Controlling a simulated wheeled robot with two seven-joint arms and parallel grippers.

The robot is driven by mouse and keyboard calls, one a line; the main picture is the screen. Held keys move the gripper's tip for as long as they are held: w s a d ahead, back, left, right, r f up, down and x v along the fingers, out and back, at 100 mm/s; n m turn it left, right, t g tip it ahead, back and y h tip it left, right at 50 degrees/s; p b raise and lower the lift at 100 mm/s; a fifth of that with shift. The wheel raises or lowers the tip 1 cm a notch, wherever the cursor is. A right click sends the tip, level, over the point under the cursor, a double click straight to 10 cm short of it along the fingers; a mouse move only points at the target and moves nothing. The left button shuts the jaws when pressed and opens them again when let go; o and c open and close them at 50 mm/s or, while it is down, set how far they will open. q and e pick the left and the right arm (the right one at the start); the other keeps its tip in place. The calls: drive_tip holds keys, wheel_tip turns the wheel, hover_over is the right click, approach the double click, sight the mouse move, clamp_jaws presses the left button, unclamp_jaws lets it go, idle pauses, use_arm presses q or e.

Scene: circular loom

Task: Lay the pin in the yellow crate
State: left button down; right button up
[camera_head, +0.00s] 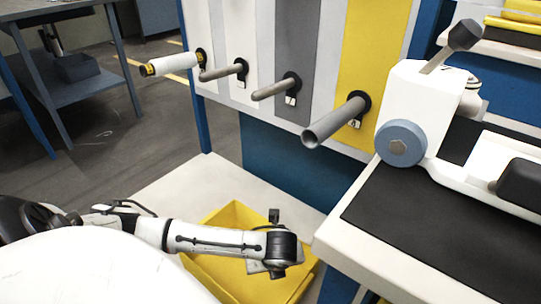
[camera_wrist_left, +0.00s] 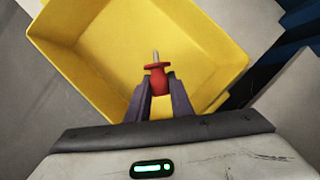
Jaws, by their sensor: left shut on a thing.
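The yellow crate (camera_head: 235,217) stands on a white surface low in the middle of the head view. It fills much of the left wrist view (camera_wrist_left: 215,45), and its visible floor is bare. My left gripper (camera_wrist_left: 160,88) is over the crate and shut on the pin (camera_wrist_left: 157,76). The pin has a red body with a flange and a thin grey metal tip pointing away from the gripper. In the head view my left arm reaches over the crate, and its wrist hides the fingers and the pin. My right gripper is not in view.
A white table (camera_head: 330,240) with a black mat (camera_head: 425,220) and a white machine (camera_head: 415,110) stands right of the crate. Behind, a striped panel (camera_head: 300,60) carries several protruding rods. White surface (camera_head: 165,185) is free left of the crate.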

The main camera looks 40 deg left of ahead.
use_arm(q)
wheel_tip(320, 180, down, 9)
drive_tip(key=b, duration=0.2)
drive_tip(key=shift+f+b, duration=0.2)
drive_tip(key=shift+b, duration=0.1)
drive_tip(key=shift+f, duration=0.3)
drive_tip(key=shift+f+b, duration=0.3)
drive_tip(key=shift+f, duration=0.2)
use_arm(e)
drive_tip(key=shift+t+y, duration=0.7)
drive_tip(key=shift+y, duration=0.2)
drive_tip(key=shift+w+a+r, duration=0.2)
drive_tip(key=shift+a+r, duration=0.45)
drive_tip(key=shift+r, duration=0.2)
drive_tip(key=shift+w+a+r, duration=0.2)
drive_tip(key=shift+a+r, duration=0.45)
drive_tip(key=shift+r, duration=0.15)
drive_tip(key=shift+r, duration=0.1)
use_arm(q)
drive_tip(key=shift+f, duration=0.65)
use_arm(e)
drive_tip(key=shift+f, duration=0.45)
use_arm(q)
drive_tip(key=shift+f, duration=0.2)
